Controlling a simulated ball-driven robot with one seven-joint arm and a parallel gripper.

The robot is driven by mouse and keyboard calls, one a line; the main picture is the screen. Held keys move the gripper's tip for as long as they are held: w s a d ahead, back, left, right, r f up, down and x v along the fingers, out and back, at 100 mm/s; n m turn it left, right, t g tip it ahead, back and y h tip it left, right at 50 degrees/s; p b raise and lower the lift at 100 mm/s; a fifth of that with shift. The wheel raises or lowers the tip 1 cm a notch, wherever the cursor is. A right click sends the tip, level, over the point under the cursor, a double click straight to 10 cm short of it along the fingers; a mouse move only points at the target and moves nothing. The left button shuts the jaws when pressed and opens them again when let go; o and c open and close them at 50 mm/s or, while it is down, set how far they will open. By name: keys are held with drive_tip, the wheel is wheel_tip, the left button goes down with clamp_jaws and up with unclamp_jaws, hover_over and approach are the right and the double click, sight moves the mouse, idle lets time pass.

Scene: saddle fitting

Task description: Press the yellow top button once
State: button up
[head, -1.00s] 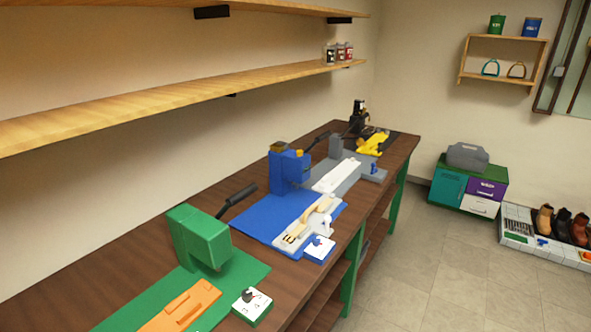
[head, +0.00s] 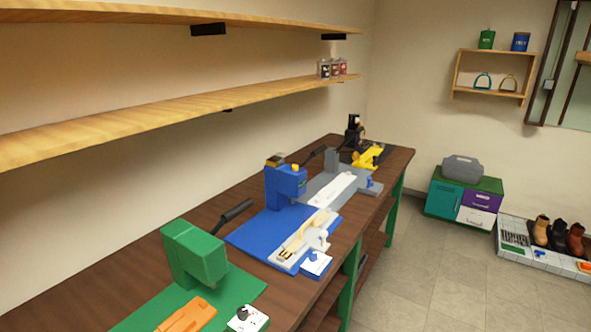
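A small yellow button (head: 295,167) shows on top of the blue press (head: 286,187), at the front of its head. The blue press stands on a blue base (head: 262,231) on the workbench, near the middle of the head view. A pale wooden and white piece (head: 305,236) lies on the base in front of the press. My gripper is not in view.
A green press (head: 194,252) stands nearer on the brown workbench (head: 150,271). Grey and yellow (head: 368,156) stations stand farther along. A long wooden shelf (head: 180,111) runs above the bench.

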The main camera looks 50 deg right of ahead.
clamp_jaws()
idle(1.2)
